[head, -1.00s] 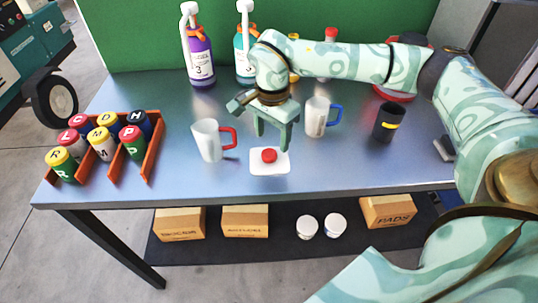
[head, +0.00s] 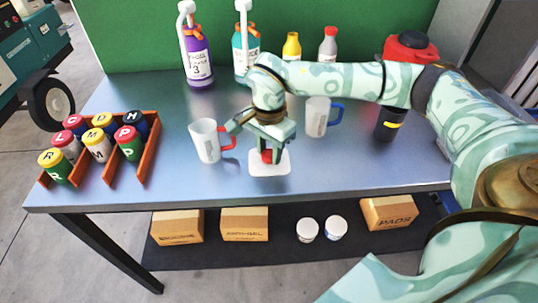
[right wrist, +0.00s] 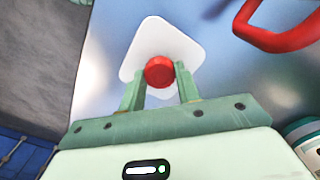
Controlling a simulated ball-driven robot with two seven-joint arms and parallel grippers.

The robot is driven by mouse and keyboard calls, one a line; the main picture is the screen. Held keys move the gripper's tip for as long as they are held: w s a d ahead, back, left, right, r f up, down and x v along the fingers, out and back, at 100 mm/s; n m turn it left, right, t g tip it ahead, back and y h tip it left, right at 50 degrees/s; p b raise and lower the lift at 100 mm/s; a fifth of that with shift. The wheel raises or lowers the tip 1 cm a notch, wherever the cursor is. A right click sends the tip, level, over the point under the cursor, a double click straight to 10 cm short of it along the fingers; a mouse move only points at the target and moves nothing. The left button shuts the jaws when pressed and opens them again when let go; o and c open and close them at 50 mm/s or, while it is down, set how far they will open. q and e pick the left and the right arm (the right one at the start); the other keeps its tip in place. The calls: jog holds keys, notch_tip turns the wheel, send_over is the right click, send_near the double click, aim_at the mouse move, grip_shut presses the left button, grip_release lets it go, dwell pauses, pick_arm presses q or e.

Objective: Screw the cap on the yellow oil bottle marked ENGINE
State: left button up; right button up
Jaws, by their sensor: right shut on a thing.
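The red cap (head: 267,156) is at the white square pad (head: 270,169) near the table's front edge. My right gripper (head: 266,152) points down over the pad and is shut on the red cap. In the right wrist view the cap (right wrist: 159,71) sits between the two fingertips, with the white pad (right wrist: 150,42) behind it. I cannot tell whether the cap still touches the pad. My left gripper is not in view.
A white mug with a red handle (head: 206,141) stands close left of the gripper; one with a blue handle (head: 317,117) stands right. A grey red-capped bottle (head: 328,46) is beside the yellow one. Pump bottles (head: 198,58), an orange rack (head: 150,158) and a black cup (head: 388,125) also stand here.

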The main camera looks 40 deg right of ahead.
aim_at(269, 153)
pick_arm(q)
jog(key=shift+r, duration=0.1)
pick_arm(e)
jog(key=shift+r, duration=0.1)
jog(key=shift+r, duration=0.25)
notch_tip(269, 153, up, 2)
jog(key=shift+r+p, duration=0.2)
jog(key=shift+p, duration=0.5)
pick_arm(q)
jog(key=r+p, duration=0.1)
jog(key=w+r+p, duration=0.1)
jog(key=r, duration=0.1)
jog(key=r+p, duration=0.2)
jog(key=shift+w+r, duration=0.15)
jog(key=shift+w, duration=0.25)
pick_arm(e)
jog(key=s+d+r, duration=0.3)
jog(key=s+r, duration=0.7)
jog(key=s, duration=0.3)
jog(key=shift+s, duration=0.35)
jog(key=shift+d, duration=0.1)
jog(key=w+a+f+n, duration=0.2)
jog(key=a+n, duration=0.9)
jog(key=n, duration=0.4)
jog(key=shift+w+a+f, duration=0.15)
jog(key=shift+w, duration=0.2)
